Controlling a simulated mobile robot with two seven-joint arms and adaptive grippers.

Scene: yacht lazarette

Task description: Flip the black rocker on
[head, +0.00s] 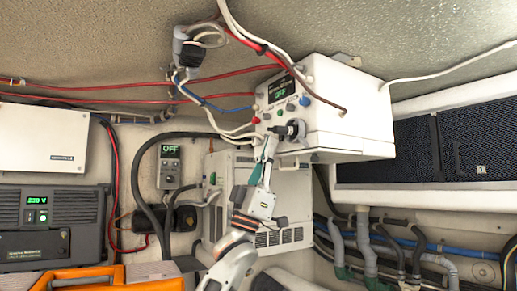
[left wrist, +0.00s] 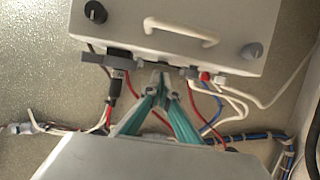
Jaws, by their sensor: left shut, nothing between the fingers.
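A white control box (head: 345,112) hangs high at centre right, and its display (head: 281,91) reads OFF. Its front panel has small coloured buttons and a dark knob-like part (head: 296,130). I cannot make out for certain which part is the black rocker. My left gripper (head: 270,137) is shut and empty, pointing up at the lower part of this panel. The fingertips look close to the panel; contact cannot be told.
Red, white and blue cables run around the box. A small grey unit (head: 170,166) on the wall also reads OFF. A dark inverter (head: 50,222) shows 230 V at left. Pipes (head: 365,245) and a dark mesh panel (head: 470,145) lie to the right.

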